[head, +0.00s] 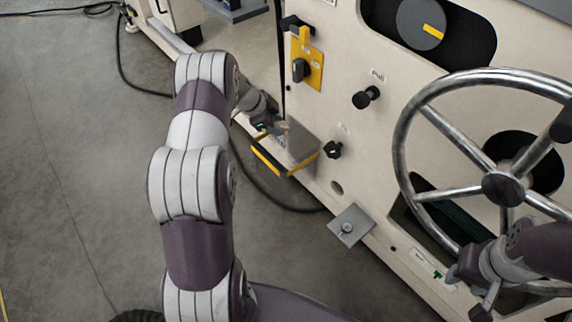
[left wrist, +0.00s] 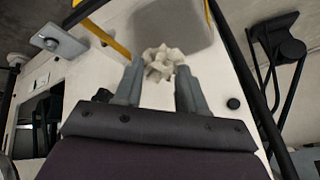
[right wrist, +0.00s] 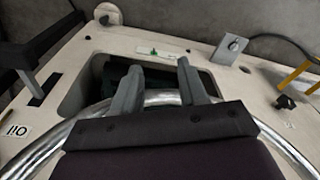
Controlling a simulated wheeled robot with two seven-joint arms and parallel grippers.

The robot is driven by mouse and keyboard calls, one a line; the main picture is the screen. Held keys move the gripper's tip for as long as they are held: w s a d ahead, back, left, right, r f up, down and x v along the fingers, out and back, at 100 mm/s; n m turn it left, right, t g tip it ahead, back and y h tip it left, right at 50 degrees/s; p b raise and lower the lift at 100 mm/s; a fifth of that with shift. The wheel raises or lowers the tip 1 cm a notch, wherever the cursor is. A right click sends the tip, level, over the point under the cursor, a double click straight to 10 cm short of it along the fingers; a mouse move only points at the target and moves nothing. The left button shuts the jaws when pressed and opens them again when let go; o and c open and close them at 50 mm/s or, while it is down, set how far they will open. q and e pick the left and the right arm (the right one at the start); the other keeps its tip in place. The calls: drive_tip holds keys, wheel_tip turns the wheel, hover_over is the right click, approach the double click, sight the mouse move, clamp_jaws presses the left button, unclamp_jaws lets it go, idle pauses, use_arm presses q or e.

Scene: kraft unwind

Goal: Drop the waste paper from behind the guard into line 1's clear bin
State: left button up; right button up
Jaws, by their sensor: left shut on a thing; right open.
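The waste paper (left wrist: 160,62) is a crumpled cream ball between the fingertips of my left gripper (left wrist: 158,75), which is shut on it. In the head view the paper (head: 283,126) shows small at my left gripper (head: 274,128), by a grey, yellow-edged panel (head: 300,146) on the machine's front; I cannot tell whether they touch. My right gripper (right wrist: 161,70) is open and empty, its fingers extending past the handwheel rim (right wrist: 158,97). In the head view my right gripper (head: 470,284) is at lower right. I cannot make out a clear bin.
The large metal handwheel (head: 405,130) stands out from the cream machine front at right. A small grey plate (head: 349,226), black knobs (head: 366,97) and a yellow switch plate (head: 306,62) are also on it. A dark cable (head: 262,190) lies on the floor. Open floor (head: 70,150) is at left.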

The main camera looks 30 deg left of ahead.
use_arm(q)
drive_tip(key=o, duration=1.2)
drive_tip(key=shift+c, duration=0.2)
drive_tip(key=p+v, duration=0.4)
drive_tip(key=v, duration=0.8)
drive_tip(key=shift+s+r+p, duration=0.15)
drive_tip(key=shift+r+p, duration=0.2)
drive_tip(key=shift+a, duration=0.1)
drive_tip(key=s+a+b, duration=0.3)
drive_tip(key=s+b, duration=0.1)
drive_tip(key=s, duration=0.3)
drive_tip(key=shift+s, duration=0.2)
